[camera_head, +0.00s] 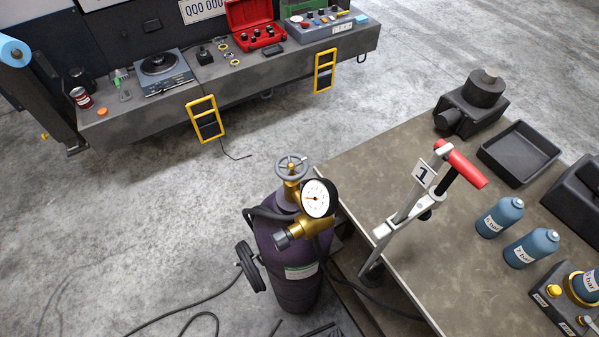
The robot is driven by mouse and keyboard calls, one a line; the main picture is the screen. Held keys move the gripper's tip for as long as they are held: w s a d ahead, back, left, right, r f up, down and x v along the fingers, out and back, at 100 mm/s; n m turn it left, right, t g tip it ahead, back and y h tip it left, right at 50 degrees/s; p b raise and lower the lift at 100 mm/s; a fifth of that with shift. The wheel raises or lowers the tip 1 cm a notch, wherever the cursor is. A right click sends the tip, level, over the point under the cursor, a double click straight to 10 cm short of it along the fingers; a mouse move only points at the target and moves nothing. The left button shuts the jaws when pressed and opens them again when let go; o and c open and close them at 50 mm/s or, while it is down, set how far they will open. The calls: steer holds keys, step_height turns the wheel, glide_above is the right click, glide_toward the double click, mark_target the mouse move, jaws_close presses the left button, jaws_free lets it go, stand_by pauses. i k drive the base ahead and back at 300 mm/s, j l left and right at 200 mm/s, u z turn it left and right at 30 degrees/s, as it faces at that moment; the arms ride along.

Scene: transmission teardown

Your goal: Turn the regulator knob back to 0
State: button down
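The regulator (312,227) is a brass body on top of a dark purple gas cylinder (290,268), which stands upright on the floor. The regulator knob (283,241) is a dark grey cap sticking out at the lower left of the brass body. A round white gauge (317,198) sits above it. Its small needle seems to point left, but the scale is too small to read. A grey valve handwheel (291,166) tops the cylinder. My gripper is not in view, and nothing touches the knob.
A brown-grey table (440,255) stands right of the cylinder. It bears a red-handled tool (460,165) labelled 1, blue bottles (500,217) and a black tray (518,153). Black hoses (205,300) lie on the floor. A grey bench (250,75) stands behind; the floor left is mostly clear.

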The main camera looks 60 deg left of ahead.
mark_target(282, 238)
steer(key=u, duration=0.45)
steer(key=j+u, duration=0.15)
steer(key=u, duration=0.35)
steer(key=j+u, duration=0.1)
steer(key=u, duration=0.35)
steer(key=j+u, duration=0.1)
steer(key=u, duration=0.35)
